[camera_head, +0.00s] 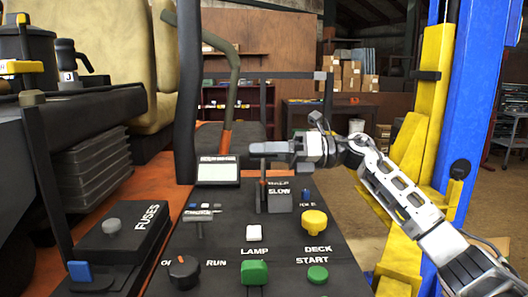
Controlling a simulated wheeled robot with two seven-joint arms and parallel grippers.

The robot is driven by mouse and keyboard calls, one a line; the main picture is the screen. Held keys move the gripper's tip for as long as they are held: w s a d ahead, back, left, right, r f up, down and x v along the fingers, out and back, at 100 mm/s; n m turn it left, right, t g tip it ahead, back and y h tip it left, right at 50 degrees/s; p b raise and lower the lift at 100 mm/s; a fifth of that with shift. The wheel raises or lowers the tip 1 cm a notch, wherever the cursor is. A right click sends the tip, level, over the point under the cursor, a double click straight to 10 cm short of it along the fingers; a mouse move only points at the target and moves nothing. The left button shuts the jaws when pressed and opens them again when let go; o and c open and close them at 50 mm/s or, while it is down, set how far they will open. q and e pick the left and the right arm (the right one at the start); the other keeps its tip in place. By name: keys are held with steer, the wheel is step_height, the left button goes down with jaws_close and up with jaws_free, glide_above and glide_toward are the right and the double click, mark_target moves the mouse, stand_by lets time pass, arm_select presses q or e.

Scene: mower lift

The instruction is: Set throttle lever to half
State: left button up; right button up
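The throttle lever (263,187) stands on the dark control console, beside a block with the labels HALF and SLOW (279,195). The HALF label is partly covered. My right gripper (266,149) reaches in from the right and lies level at the top of the lever. Its fingers overlap the lever's upper end, which is hidden. The fingers show edge-on, so I cannot tell whether they are open or closed around the lever. My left gripper is not in view.
The console carries a small display (218,171), a yellow DECK knob (314,222), a white LAMP switch (253,232), a green START button (318,274) and a black RUN knob (183,272). A steering lever (226,90) rises behind. A yellow and blue lift post (470,110) stands at right.

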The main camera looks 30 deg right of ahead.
steer(key=shift+s+d+f, duration=0.1)
steer(key=shift+s+d, duration=0.1)
steer(key=shift+d, duration=0.25)
arm_select(q)
steer(key=b, duration=0.2)
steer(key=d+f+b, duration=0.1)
steer(key=b, duration=0.2)
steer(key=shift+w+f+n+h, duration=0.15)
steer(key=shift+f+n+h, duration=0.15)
arm_select(e)
steer(key=v, duration=1.5)
steer(key=shift+s, duration=0.15)
steer(key=shift+a, duration=0.1)
